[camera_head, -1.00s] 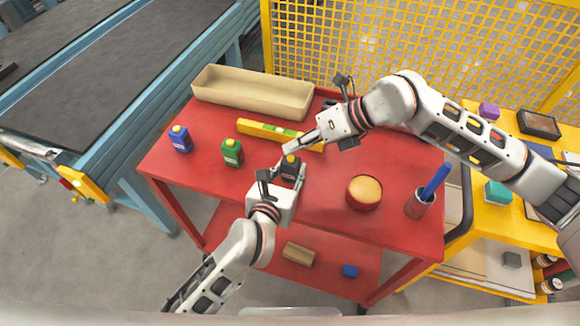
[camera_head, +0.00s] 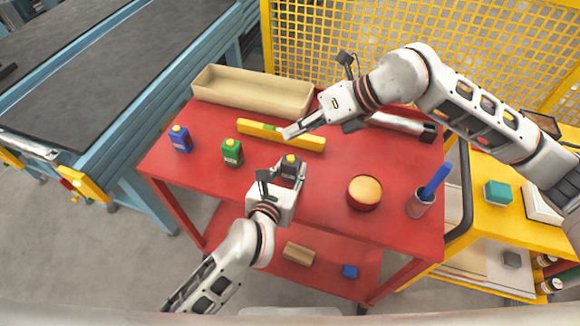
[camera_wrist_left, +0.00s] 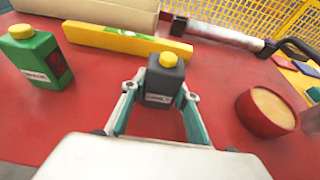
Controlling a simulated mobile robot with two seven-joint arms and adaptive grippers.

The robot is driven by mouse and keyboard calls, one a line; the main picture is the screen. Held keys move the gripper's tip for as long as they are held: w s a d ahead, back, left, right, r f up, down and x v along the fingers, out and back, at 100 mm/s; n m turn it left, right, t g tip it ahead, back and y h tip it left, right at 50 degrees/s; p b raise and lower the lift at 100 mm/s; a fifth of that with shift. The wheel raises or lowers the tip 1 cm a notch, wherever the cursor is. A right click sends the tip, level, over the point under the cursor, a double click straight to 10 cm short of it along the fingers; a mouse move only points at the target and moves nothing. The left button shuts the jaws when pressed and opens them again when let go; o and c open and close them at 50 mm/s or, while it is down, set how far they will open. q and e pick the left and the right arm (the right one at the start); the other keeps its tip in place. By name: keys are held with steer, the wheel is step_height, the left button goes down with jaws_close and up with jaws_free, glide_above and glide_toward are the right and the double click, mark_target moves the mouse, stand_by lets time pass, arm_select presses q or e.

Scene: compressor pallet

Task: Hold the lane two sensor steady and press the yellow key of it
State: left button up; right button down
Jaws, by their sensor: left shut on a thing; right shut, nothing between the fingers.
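The dark grey sensor (camera_head: 289,170) with a yellow key on top stands upright on the red table. It also shows in the left wrist view (camera_wrist_left: 163,82), with a white label whose print is too small to read surely. My left gripper (camera_head: 287,180) is shut on its sides, one finger on each side, in the left wrist view (camera_wrist_left: 160,98). The yellow key (camera_wrist_left: 168,59) is uncovered. My right gripper (camera_head: 290,132) is shut and empty, its tips behind and above the sensor, apart from the key, in front of the yellow level.
A green sensor (camera_head: 232,153) and a blue one (camera_head: 180,140) stand to the left. A yellow level (camera_head: 245,129) lies behind. A red round tin (camera_head: 364,194) and a cup with a blue pen (camera_head: 420,203) stand right. A beige tray (camera_head: 252,91) is at the back.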

arm_select(q)
steer(key=o, duration=1.3)
steer(key=shift+s, duration=0.1)
